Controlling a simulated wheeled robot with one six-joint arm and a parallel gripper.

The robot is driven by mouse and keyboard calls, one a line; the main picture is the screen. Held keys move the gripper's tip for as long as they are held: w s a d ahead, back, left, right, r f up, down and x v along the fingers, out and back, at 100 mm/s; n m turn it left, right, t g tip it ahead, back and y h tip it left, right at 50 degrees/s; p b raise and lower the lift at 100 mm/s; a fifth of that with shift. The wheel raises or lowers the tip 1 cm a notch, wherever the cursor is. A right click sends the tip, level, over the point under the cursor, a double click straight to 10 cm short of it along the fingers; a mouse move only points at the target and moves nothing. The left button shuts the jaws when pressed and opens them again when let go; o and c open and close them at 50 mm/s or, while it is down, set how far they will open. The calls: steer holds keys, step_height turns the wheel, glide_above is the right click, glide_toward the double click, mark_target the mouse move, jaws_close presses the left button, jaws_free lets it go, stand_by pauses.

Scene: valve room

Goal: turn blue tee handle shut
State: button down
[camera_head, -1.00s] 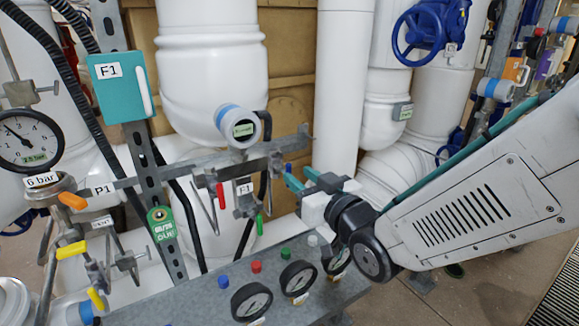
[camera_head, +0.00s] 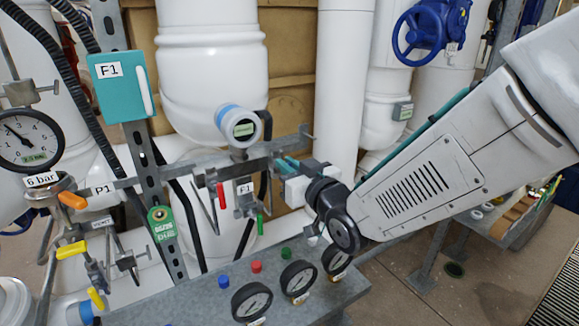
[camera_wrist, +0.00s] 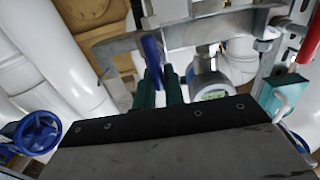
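The blue tee handle (camera_wrist: 151,50) shows in the wrist view as a blue bar in front of the grey rail, just beyond my fingertips. Its lower end reaches in line with the narrow gap between my two teal fingers. My gripper (camera_head: 286,163) is at the right end of the grey rail in the head view, with its fingers slightly apart; it also shows in the wrist view (camera_wrist: 162,78). Whether the fingers touch the handle is not clear. In the head view the handle is hidden or too small to make out at my fingers.
Left along the rail (camera_head: 210,163) are a red lever (camera_head: 221,196), a green lever (camera_head: 260,225) and a blue-white meter (camera_head: 238,124). A gauge panel (camera_head: 235,282) lies below. White pipes stand behind, with a blue handwheel (camera_head: 420,30) at upper right.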

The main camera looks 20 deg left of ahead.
steer(key=shift+m, duration=0.3)
steer(key=shift+w+d+f+m, duration=0.25)
steer(key=shift+f+m, duration=0.1)
steer(key=shift+m, duration=2.5)
steer(key=shift+w+d+f+m, duration=0.2)
steer(key=shift+w+f+m, duration=0.15)
steer(key=shift+m, duration=2.55)
steer(key=shift+w+d+f+m, duration=0.2)
steer(key=shift+f+m, duration=0.15)
steer(key=shift+m, duration=2.5)
steer(key=c, duration=1.5)
jaws_free()
